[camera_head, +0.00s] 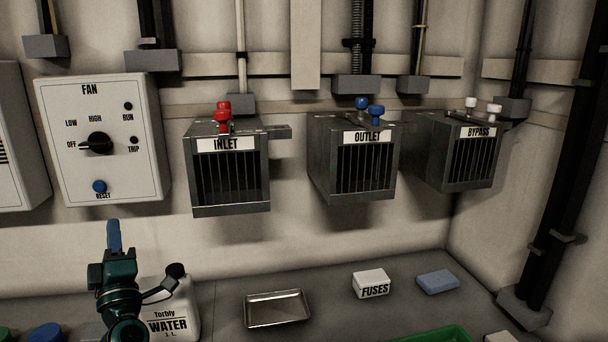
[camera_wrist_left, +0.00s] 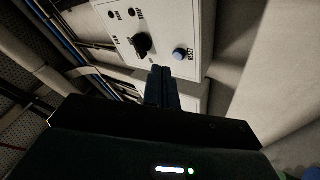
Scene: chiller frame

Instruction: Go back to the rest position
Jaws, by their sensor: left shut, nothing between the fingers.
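My left gripper (camera_head: 113,236) points upward in the head view, below the fan control box (camera_head: 150,165) and in front of the white water jug (camera_head: 188,305). Its blue fingers are shut with nothing between them. In the left wrist view the shut fingertips (camera_wrist_left: 161,72) show in front of the fan box (camera_wrist_left: 203,20), near its black knob (camera_wrist_left: 142,44) and blue reset button (camera_wrist_left: 180,54). The fan knob (camera_head: 98,143) points toward OFF in the head view. My right gripper is not in view.
Inlet (camera_head: 230,205), outlet (camera_head: 322,170) and bypass (camera_head: 425,160) boxes hang on the wall. On the bench are a metal tray (camera_head: 277,321), a fuses box (camera_head: 370,280), a blue block (camera_head: 438,281) and a green tray (camera_head: 445,334). The bench between tray and fuses box is clear.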

